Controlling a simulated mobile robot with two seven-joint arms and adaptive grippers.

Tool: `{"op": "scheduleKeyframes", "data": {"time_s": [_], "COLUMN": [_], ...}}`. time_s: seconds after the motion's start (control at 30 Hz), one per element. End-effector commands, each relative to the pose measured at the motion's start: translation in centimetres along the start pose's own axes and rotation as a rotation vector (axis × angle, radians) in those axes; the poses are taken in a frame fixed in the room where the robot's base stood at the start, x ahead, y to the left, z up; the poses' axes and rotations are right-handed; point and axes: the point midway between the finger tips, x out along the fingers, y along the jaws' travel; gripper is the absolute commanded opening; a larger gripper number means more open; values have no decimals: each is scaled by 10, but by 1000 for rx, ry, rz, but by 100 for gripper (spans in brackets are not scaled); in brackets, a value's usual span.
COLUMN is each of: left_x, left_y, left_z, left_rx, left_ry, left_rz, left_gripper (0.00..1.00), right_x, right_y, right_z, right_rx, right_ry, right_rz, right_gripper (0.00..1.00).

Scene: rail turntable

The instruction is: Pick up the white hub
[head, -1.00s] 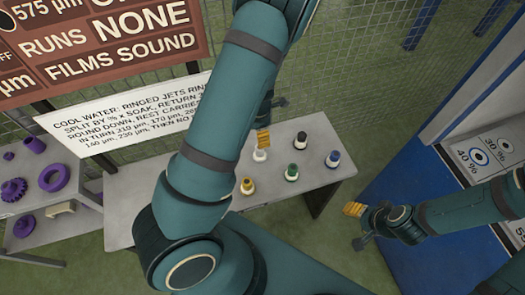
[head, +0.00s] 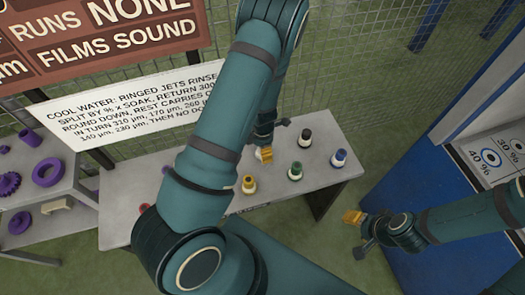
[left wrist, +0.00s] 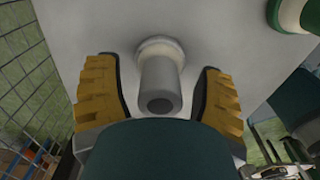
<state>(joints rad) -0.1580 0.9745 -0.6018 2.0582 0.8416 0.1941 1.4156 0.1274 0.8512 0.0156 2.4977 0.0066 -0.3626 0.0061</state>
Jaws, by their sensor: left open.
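The white hub, a grey-white post on a pale round base, stands upright on the grey table (head: 330,172). In the left wrist view the hub (left wrist: 160,72) is between the two yellow finger pads of my left gripper (left wrist: 157,85), with a gap on each side. In the head view my left gripper (head: 266,154) is over the hub and hides most of it. The left gripper is open and empty. My right gripper (head: 357,232) is open and empty, off the table's right end.
A yellow hub (head: 249,184), a green hub (head: 296,170), a blue hub (head: 340,158) and a black hub (head: 305,136) stand nearby. A side shelf (head: 70,212) with purple parts is at the left. A blue cabinet (head: 425,180) is at the right.

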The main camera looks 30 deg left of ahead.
Motion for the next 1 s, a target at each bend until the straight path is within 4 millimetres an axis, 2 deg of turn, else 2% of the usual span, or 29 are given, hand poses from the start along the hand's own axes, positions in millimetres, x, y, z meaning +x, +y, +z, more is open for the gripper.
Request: {"op": "scheduleKeyframes", "data": {"time_s": [0.17,0.27,0.3,0.37,0.4,0.73,0.87,1.0], "left_x": [-1,-1,-1,-1,-1,-6,-23,-52], "left_y": [0,0,0,0,0,0,1,1], "left_z": [0,0,0,0,0,0,1,1], "left_rx": [0,0,0,0,0,1,1,3], "left_ry": [-1,0,0,0,0,-1,-2,-3], "left_rz": [1,1,1,1,1,2,3,4], "left_gripper": [69,39,25,4,0,0,0,0], "right_x": [-1,-1,-1,-1,-1,-2,-8,-17], "right_y": [0,0,0,0,0,-1,-3,-7], "right_z": [0,0,0,0,0,-1,-3,-8], "right_rx": [0,0,0,0,0,1,2,5], "right_ry": [0,0,0,0,0,2,6,15], "right_rz": [0,0,0,0,0,0,1,2], "right_gripper": [57,57,57,57,57,57,57,57]}}
